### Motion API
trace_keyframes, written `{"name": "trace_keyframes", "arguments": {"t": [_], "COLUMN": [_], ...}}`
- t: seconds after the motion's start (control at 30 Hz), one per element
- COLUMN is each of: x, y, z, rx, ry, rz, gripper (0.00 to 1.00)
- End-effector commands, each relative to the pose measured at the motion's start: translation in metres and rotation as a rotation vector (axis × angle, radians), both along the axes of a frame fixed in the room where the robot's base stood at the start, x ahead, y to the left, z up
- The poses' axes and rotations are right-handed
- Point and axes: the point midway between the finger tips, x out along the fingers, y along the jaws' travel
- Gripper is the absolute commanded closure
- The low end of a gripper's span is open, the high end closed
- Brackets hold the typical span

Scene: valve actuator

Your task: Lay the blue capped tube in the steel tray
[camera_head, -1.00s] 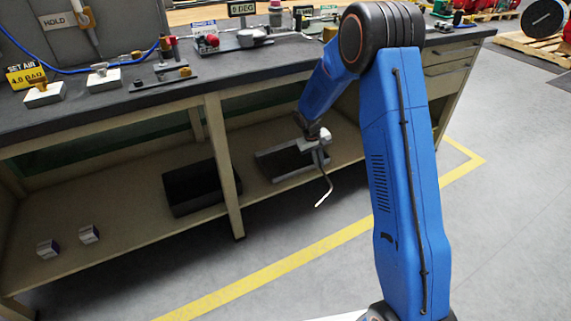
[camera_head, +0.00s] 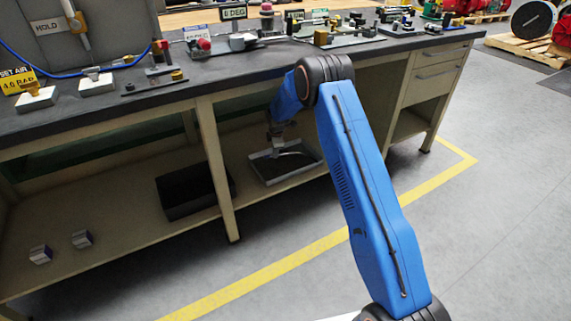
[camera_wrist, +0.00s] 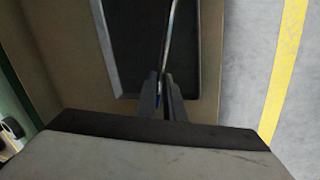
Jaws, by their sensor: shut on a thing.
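My gripper (camera_head: 277,140) is under the bench top, at the back left part of the steel tray. In the wrist view, its fingers (camera_wrist: 164,88) are shut on the tube. The thin pale tube (camera_head: 292,154) runs to the right from the gripper, over the tray. It also shows in the wrist view (camera_wrist: 171,30), with a bit of blue between the fingers. Whether the tube touches the tray floor I cannot tell. The grey steel tray (camera_head: 256,175) sits on the lower shelf; its light side wall shows in the wrist view (camera_wrist: 104,45).
A black bin (camera_head: 185,203) stands on the shelf left of the tray, with a bench leg (camera_head: 217,165) near its right side. The bench top (camera_head: 110,110) overhangs the tray and carries fixtures.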

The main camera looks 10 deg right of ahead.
Motion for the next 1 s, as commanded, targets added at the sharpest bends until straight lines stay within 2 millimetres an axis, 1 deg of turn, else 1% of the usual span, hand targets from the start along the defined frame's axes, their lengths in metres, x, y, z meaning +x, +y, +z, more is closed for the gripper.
{"name": "trace_keyframes", "arguments": {"t": [0.03, 0.13, 0.33, 0.47, 0.57, 0.8, 1.0], "x": [0.008, 0.02, 0.033, 0.036, 0.036, 0.036, 0.036], "y": [0.004, 0.01, 0.018, 0.02, 0.02, 0.02, 0.02], "z": [-0.004, -0.009, -0.015, -0.018, -0.027, -0.066, -0.083], "rx": [0.001, 0.001, -0.001, -0.001, -0.001, -0.001, -0.002], "ry": [0.001, 0.0, 0.001, 0.001, 0.002, 0.004, 0.002], "rz": [0.047, 0.138, 0.251, 0.278, 0.282, 0.281, 0.281], "gripper": [1.0, 1.0, 1.0, 1.0, 1.0, 1.0, 1.0]}}
